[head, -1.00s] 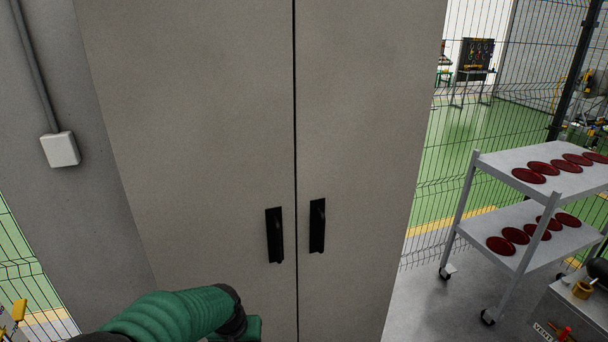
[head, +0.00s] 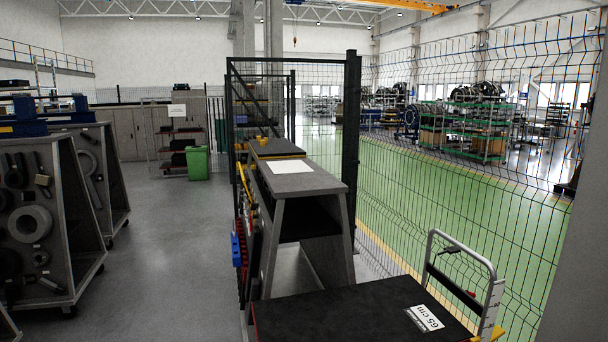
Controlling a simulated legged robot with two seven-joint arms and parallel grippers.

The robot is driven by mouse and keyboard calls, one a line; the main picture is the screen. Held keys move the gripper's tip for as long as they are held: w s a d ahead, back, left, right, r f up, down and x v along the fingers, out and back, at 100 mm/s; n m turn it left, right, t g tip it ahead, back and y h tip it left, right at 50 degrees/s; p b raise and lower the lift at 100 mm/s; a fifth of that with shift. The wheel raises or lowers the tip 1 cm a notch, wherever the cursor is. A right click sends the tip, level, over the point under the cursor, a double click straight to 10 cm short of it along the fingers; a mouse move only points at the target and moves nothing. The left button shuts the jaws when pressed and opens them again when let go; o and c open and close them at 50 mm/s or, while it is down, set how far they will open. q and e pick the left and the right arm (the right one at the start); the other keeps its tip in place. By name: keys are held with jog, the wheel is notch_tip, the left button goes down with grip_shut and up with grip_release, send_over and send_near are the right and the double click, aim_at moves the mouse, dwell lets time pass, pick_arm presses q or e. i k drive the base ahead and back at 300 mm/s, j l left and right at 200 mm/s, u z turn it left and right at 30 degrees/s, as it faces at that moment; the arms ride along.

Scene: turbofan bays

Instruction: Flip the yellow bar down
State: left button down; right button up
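I cannot make out for certain which thing is the yellow bar. A small yellow part (head: 244,184) shows on the left side of the grey workbench (head: 295,184), too small to tell its shape. A yellow piece (head: 497,334) also shows at the foot of the trolley handle, cut by the bottom edge. Neither of my grippers is in the head view, and no part of my arms shows.
A flat trolley (head: 350,312) with a black deck and metal handle (head: 466,262) stands close in front. A mesh fence (head: 450,200) runs along the right. Tool racks (head: 45,215) stand at left. The grey floor (head: 165,250) between racks and bench is clear.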

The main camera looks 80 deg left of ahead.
aim_at(243, 177)
jog(key=u, duration=3.05)
jog(key=i+j+u, duration=0.2)
jog(key=i+u, duration=0.2)
jog(key=i+j+u, duration=0.1)
jog(key=i+u, duration=0.65)
jog(key=i+z, duration=0.1)
jog(key=i, duration=0.4)
jog(key=i+j+z, duration=0.15)
jog(key=i, duration=0.4)
jog(key=i+j+z, duration=0.1)
jog(key=i, duration=0.4)
jog(key=i+j+z, duration=0.1)
jog(key=i, duration=0.4)
jog(key=i+l+z, duration=0.1)
jog(key=i+z, duration=0.2)
jog(key=i, duration=0.4)
jog(key=i+z, duration=0.3)
jog(key=i, duration=0.45)
jog(key=i+j+z, duration=0.25)
jog(key=i, duration=0.45)
jog(key=i+l+z, duration=0.2)
jog(key=z, duration=0.2)
jog(key=i+z, duration=0.8)
jog(key=k, duration=0.05)
